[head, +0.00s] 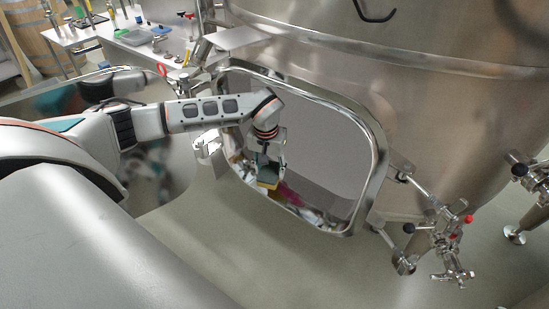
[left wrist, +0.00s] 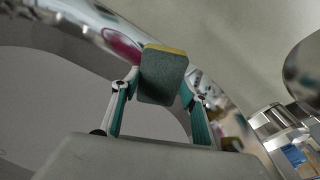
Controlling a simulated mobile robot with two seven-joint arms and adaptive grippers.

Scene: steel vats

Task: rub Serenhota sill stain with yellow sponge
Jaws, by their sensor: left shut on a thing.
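My left gripper (head: 268,172) is shut on the yellow sponge (head: 268,181), just inside the oval hatch opening of the steel vat, above its lower edge. In the left wrist view the sponge (left wrist: 163,78) has a grey-green pad and a yellow layer along its top edge. The left gripper's teal fingers (left wrist: 160,100) grip it from both sides. A magenta stain (left wrist: 122,45) shows on the shiny sill, beside the sponge's upper left. The stain (head: 291,196) shows faintly right of the sponge in the head view. I cannot tell whether the sponge touches it. My right gripper is not in view.
The polished hatch rim (head: 379,150) surrounds the opening. Valves and pipes (head: 440,225) stick out at lower right. The floor below the hatch is clear.

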